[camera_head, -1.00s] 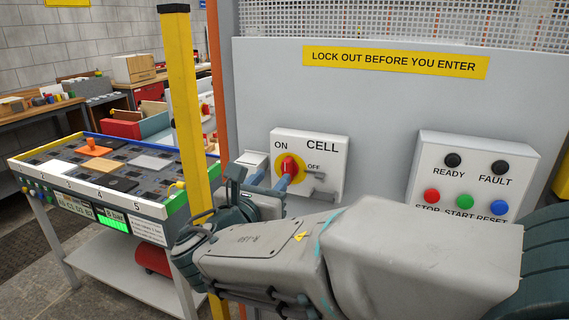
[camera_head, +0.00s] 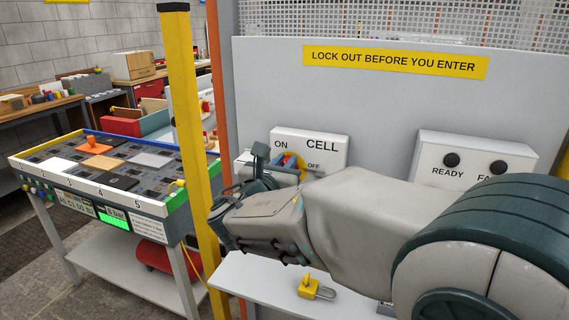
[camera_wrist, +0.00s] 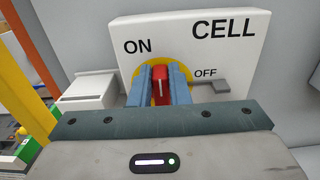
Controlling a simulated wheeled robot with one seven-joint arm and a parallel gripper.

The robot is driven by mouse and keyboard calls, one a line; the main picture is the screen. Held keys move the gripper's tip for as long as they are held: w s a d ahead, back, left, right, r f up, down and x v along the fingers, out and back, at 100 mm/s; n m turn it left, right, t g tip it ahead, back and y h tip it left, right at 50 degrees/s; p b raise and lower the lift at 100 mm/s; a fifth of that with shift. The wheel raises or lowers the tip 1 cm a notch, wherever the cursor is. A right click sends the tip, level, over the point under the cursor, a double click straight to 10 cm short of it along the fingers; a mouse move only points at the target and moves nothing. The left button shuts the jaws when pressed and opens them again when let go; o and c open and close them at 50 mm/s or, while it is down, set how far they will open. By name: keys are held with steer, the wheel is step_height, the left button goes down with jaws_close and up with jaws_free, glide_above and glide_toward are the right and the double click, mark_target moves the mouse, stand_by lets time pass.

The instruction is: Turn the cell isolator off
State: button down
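The cell isolator is a white box (camera_head: 325,148) marked ON, OFF and CELL, on the grey panel. Its red knob (camera_wrist: 161,84) sits on a yellow disc (camera_wrist: 140,76), with its white mark roughly upright in the wrist view. My gripper (camera_wrist: 163,76) is at the knob, with one blue finger on each side and no clear gap between fingers and red handle. In the head view my gripper (camera_head: 288,164) and wrist hide much of the knob and the lower part of the box. A small grey tab (camera_wrist: 220,86) is below OFF.
A button box (camera_head: 470,165) is to the right, its lower part hidden by my arm. A yellow padlock (camera_head: 309,289) lies on a white shelf (camera_head: 262,285) below. A yellow post (camera_head: 183,110) and the board table (camera_head: 150,208) stand to the left.

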mark_target(301, 168)
steer(key=shift+f+b, duration=0.1)
steer(key=shift+b, duration=0.4)
steer(key=m+b, duration=0.3)
steer(key=b, duration=0.2)
steer(key=d+f+m+b, duration=0.1)
steer(key=m+b, duration=0.2)
steer(key=b, duration=0.2)
steer(key=d+m+b, duration=0.1)
steer(key=m+b, duration=0.2)
steer(key=b, duration=0.1)
steer(key=shift+s+f+b, duration=0.25)
steer(key=shift+s+b, duration=0.1)
steer(key=shift+b, duration=0.05)
steer(key=m+b, duration=0.2)
steer(key=b, duration=0.2)
steer(key=f+m+b, duration=0.1)
steer(key=m+b, duration=0.2)
steer(key=shift+s+d+m+b, duration=0.1)
steer(key=shift+d+m+b, duration=0.1)
steer(key=shift+m+b, duration=0.15)
steer(key=m+b, duration=0.3)
steer(key=b, duration=0.1)
steer(key=shift+m, duration=0.25)
steer(key=c, duration=1.4)
jaws_free()
steer(key=shift+o, duration=0.2)
